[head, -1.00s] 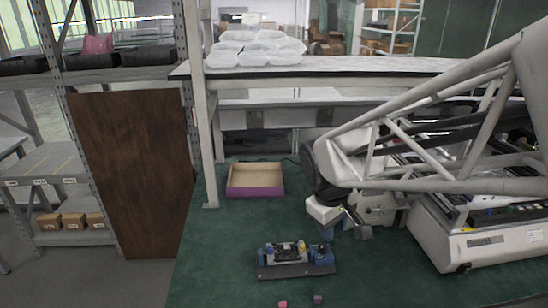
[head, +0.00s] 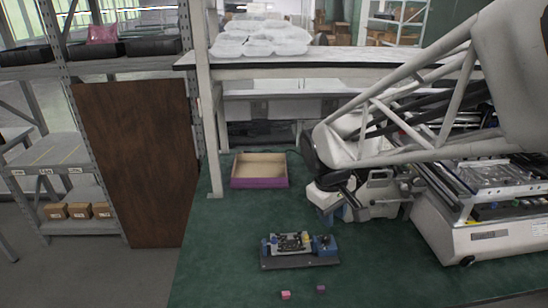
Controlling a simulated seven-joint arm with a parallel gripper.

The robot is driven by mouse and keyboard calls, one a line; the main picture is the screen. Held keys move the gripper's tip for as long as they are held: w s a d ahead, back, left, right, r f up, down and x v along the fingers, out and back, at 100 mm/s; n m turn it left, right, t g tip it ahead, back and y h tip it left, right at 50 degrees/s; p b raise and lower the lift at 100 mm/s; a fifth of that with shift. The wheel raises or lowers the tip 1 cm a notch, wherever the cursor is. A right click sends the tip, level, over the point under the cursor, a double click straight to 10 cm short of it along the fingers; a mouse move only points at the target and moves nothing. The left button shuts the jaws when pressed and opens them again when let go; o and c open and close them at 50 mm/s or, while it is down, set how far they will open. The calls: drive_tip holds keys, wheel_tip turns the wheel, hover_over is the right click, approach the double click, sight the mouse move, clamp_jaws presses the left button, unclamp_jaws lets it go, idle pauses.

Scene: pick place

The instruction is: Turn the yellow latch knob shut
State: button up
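A small fixture on a dark base plate (head: 300,261) sits on the green table top. It has blue blocks, one a blue block (head: 325,244) at its right end, and a dark and grey middle part. The yellow latch knob is too small to make out surely, so I cannot tell how it is turned. My gripper (head: 344,214) is up and to the right of the fixture, apart from it. Its fingers are small and partly merge with the machine behind, so their opening is unclear.
A shallow purple-edged tray (head: 259,183) stands behind the fixture. A pink cube (head: 286,295) and a darker purple cube (head: 321,289) lie in front. A large white machine (head: 480,240) fills the right. The green table (head: 220,260) is clear left of the fixture.

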drive_tip(key=w+a+f+n+g, duration=0.2)
drive_tip(key=w+f, duration=0.4)
drive_tip(key=w, duration=0.4)
drive_tip(key=n+g+h, duration=0.2)
approach(306, 236)
drive_tip(key=shift+s+d+f, duration=0.25)
drive_tip(key=shift+d+f, duration=0.05)
drive_tip(key=shift+f, duration=0.1)
drive_tip(key=shift+f, duration=0.1)
drive_tip(key=shift+t+y, duration=0.3)
drive_tip(key=shift+x, duration=3.8)
drive_tip(key=shift+s, duration=0.1)
clamp_jaws()
